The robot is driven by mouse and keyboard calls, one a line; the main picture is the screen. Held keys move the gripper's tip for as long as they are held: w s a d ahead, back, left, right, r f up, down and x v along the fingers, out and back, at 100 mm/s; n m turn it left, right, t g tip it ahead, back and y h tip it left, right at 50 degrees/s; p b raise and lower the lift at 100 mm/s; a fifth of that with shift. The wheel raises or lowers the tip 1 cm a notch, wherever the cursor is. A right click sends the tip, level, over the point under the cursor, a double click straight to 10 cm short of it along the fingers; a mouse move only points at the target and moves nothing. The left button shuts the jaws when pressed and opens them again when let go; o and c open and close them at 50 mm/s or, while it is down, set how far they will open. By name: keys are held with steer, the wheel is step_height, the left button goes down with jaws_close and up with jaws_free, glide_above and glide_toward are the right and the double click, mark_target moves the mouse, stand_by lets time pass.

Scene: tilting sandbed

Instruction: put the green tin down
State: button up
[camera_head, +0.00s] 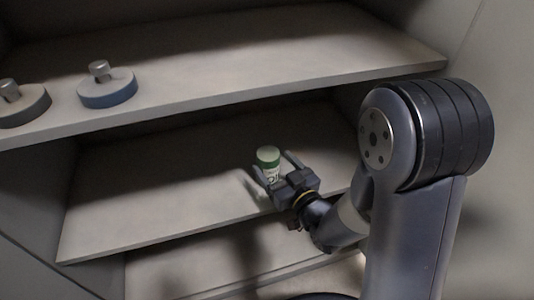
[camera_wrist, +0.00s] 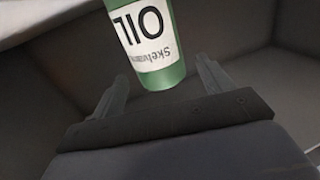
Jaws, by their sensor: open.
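The green tin (camera_head: 268,157) has a green top and a white label, and stands on the middle shelf (camera_head: 140,200) in the head view. In the wrist view the tin (camera_wrist: 150,45) shows green with a white label reading "OIL". My gripper (camera_head: 273,172) is open, with one finger on each side of the tin. In the wrist view my gripper (camera_wrist: 165,85) has visible gaps between its fingers and the tin's lower end. The tin's far side is hidden.
Two round discs with knobs, one blue (camera_head: 107,88) and one grey (camera_head: 22,104), sit on the upper shelf (camera_head: 240,60). That shelf's front edge is above my gripper. A lower shelf (camera_head: 180,270) lies beneath. The middle shelf is clear left of the tin.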

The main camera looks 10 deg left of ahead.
steer(key=v, duration=0.6)
steer(key=shift+s+d, duration=0.2)
steer(key=shift+s, duration=0.05)
